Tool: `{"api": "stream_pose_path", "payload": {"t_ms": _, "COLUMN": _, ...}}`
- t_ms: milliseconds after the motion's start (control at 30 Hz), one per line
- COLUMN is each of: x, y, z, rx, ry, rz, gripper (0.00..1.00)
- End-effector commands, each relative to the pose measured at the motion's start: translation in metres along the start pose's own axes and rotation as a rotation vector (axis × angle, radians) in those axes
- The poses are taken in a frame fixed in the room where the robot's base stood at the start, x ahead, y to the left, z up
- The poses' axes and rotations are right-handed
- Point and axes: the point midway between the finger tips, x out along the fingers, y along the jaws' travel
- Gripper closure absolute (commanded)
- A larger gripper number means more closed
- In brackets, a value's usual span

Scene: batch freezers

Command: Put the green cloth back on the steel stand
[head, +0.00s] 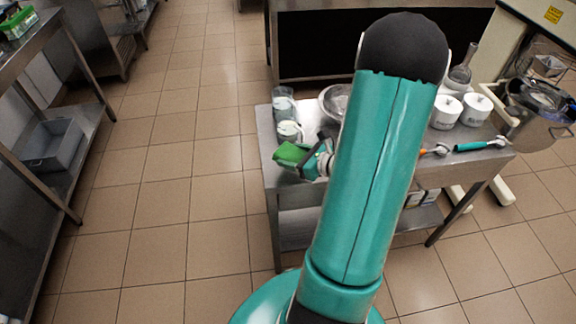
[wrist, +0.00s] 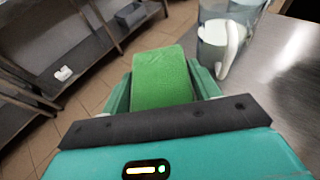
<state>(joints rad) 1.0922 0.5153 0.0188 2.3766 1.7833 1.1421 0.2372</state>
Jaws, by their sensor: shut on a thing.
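The green cloth (head: 291,153) is in the jaws of my gripper (head: 318,160), above the left edge of a steel table in the head view. In the wrist view the cloth (wrist: 161,72) is a bright green block between the two teal fingers, and my gripper (wrist: 163,92) is shut on it. The steel table (head: 262,125) has a bare top along its left edge; I cannot tell if it is the steel stand that the task names. My arm hides the table's middle.
A clear jug (wrist: 228,38) with a white handle stands close to the right finger. White tubs (head: 446,112), a teal-handled tool (head: 482,145) and a steel pot (head: 540,110) are at the table's right. Steel shelving (head: 30,60) holding a grey bin (head: 52,143) stands left, across open floor.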

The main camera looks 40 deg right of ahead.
Motion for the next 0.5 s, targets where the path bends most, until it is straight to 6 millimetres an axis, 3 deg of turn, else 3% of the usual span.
{"api": "stream_pose_path", "payload": {"t_ms": 267, "x": 0.024, "y": 0.009, "z": -0.017, "rx": 0.001, "ry": 0.001, "rz": 0.002, "gripper": 0.83}}
{"api": "stream_pose_path", "payload": {"t_ms": 500, "x": 0.032, "y": 0.009, "z": -0.042, "rx": 0.001, "ry": 0.000, "rz": 0.000, "gripper": 0.83}}
